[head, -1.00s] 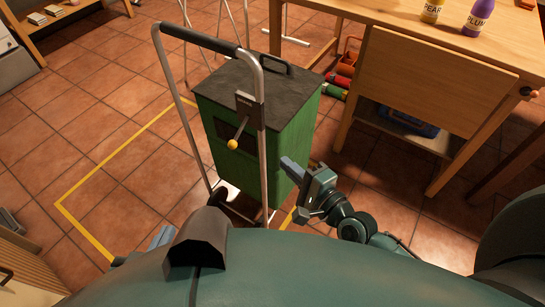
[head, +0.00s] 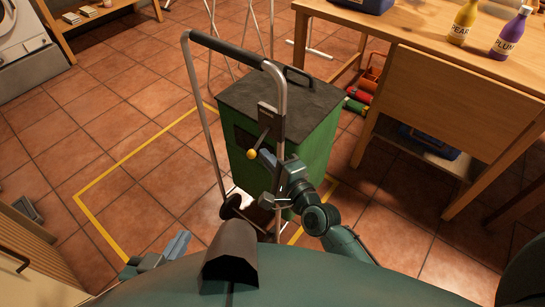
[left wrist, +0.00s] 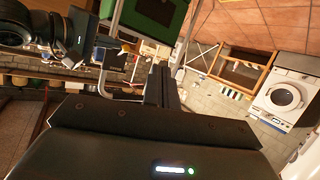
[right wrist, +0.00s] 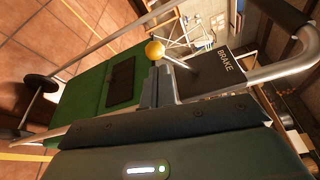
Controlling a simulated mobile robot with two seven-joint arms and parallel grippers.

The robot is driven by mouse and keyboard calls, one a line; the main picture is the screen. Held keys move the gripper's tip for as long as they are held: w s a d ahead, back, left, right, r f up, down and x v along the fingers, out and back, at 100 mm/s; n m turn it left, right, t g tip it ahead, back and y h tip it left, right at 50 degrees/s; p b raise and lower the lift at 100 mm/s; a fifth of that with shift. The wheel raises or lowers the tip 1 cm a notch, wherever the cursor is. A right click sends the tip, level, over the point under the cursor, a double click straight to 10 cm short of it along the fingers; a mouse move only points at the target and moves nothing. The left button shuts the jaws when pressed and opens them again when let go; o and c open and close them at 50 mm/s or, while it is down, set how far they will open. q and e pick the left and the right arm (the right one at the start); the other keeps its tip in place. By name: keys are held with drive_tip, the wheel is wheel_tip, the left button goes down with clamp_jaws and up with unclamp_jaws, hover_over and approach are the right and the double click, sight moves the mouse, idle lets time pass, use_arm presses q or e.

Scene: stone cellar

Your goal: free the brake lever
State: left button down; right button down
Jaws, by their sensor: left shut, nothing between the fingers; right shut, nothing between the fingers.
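The brake lever (head: 259,139) is a thin metal rod with a yellow ball knob (head: 251,154), slanting down from a dark plate (head: 268,118) on the green trolley's (head: 320,145) handle frame. In the right wrist view the plate reads BRAKE (right wrist: 225,62), and the knob (right wrist: 154,49) is just beyond my fingertips. My right gripper (head: 266,158) is shut and empty, its tips close beside the knob; I cannot tell whether they touch it. My left gripper (head: 181,242) is shut and empty, low at the left, apart from the trolley. It also shows in the left wrist view (left wrist: 162,82).
The trolley's tubular handle (head: 225,48) rises around the lever. A yellow floor line (head: 135,154) runs around the trolley. A wooden table (head: 400,30) with two bottles stands at the right, a washing machine (head: 22,48) at the far left. The tiled floor left of the trolley is clear.

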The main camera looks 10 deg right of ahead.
use_arm(q)
drive_tip(key=shift+w+r, duration=0.1)
drive_tip(key=shift+r, duration=0.1)
drive_tip(key=shift+d+f+g+p, duration=0.1)
drive_tip(key=shift+d+g+p, duration=0.25)
drive_tip(key=shift+p, duration=0.55)
use_arm(e)
drive_tip(key=shift+s+a+r+m, duration=0.1)
drive_tip(key=shift+s+r+m, duration=0.05)
drive_tip(key=shift+r+m, duration=0.3)
use_arm(q)
drive_tip(key=shift+w+d+f+p, duration=0.1)
drive_tip(key=shift+w+d+p, duration=0.1)
drive_tip(key=shift+p, duration=0.1)
use_arm(e)
drive_tip(key=shift+g, duration=0.3)
